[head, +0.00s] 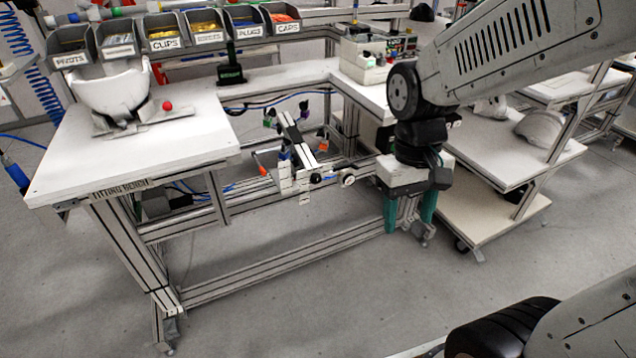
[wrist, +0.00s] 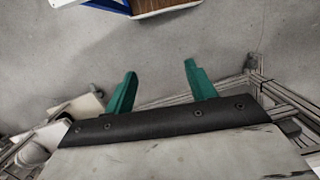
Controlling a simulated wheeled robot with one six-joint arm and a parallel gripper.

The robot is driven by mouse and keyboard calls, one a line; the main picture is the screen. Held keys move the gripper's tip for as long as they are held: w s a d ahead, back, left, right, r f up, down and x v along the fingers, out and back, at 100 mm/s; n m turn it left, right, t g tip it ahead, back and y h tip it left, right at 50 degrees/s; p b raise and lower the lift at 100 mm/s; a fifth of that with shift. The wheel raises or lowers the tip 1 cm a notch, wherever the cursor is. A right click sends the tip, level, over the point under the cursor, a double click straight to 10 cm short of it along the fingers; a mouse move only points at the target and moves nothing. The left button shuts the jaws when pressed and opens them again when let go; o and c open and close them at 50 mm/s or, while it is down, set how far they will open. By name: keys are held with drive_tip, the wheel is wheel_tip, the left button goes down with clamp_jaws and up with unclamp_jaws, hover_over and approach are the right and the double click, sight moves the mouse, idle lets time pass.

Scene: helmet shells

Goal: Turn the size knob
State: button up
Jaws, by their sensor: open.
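A white helmet shell (head: 108,90) sits on a holder at the left of the fitting bench (head: 190,135), with a red ball-ended part (head: 167,105) beside it. A fixture (head: 290,150) with rails, handles and clamps stands in the bench's open bay. It carries a pale round knob-like disc (head: 348,180) at its right end. I cannot tell for sure which part is the size knob. My gripper (head: 409,222) points down, right of the disc and apart from it. Its teal fingers are open and empty; they also show in the wrist view (wrist: 158,66) over bare floor.
Labelled bins (head: 205,37) line the bench's back. A shelf cart (head: 490,160) with another shell (head: 541,128) stands at the right, close to my arm. The bench's aluminium frame (head: 285,262) runs low in front. The floor in front is clear.

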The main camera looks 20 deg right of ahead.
drive_tip(key=w+f+t, duration=0.2)
drive_tip(key=w+f, duration=1.2)
drive_tip(key=f, duration=0.2)
drive_tip(key=n+t+y, duration=0.2)
drive_tip(key=n+t, duration=0.1)
drive_tip(key=t, duration=1.5)
approach(317, 180)
drive_tip(key=w, duration=0.6)
drive_tip(key=w+a, duration=0.1)
drive_tip(key=w, duration=0.2)
drive_tip(key=shift+w+f, duration=0.1)
drive_tip(key=shift+w, duration=0.05)
drive_tip(key=c, duration=1)
